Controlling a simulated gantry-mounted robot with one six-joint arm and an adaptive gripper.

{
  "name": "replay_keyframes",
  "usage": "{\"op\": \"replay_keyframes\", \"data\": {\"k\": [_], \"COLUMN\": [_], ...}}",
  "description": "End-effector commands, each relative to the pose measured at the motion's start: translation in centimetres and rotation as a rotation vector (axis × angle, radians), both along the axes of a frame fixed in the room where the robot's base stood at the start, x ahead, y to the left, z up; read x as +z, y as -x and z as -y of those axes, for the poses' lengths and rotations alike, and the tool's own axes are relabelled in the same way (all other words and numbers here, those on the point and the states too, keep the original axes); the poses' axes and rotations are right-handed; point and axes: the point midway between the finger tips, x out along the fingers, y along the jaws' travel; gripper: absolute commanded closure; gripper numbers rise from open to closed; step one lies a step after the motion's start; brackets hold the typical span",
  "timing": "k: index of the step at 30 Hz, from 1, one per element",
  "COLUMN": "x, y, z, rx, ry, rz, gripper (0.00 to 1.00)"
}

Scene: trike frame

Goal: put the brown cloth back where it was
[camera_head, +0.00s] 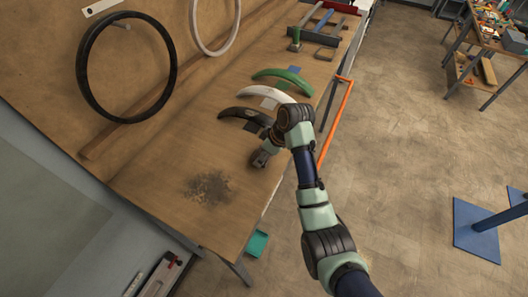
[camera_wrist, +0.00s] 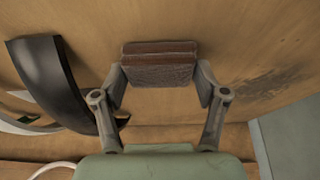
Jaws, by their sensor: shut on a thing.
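The brown cloth (camera_wrist: 158,66) shows in the wrist view as a folded, layered, reddish-brown block. My gripper (camera_wrist: 160,82) is shut on it, with one finger on each side. In the head view my gripper (camera_head: 261,159) is low over the wooden workbench (camera_head: 160,160), near its front edge, between the black fender and a dark smudged patch. The cloth cannot be made out clearly in the head view. I cannot tell whether it touches the bench.
A black fender (camera_head: 241,116), a white fender (camera_head: 268,92) and a green fender (camera_head: 284,77) lie farther along the bench. The dark smudged patch (camera_head: 210,188) has clear wood around it. A black tyre (camera_head: 85,68) stands at the back. An orange bar (camera_head: 337,118) runs beside the front edge.

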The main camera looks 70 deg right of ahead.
Motion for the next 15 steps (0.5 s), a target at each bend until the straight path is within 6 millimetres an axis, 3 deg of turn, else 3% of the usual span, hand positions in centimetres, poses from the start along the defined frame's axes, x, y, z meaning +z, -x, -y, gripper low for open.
{"op": "replay_keyframes", "data": {"k": [9, 10, 13, 15], "x": [-0.39, -0.31, -0.3, -0.3], "y": [0.0, 0.0, -0.01, -0.01], "z": [-0.01, 0.0, 0.0, 0.0], "rx": [0.0, 0.001, 0.001, 0.001], "ry": [0.0, 0.0, 0.0, 0.0], "rz": [0.0, 0.0, 0.0, 0.0], "gripper": [0.56, 0.23, 0.06, 0.03]}}
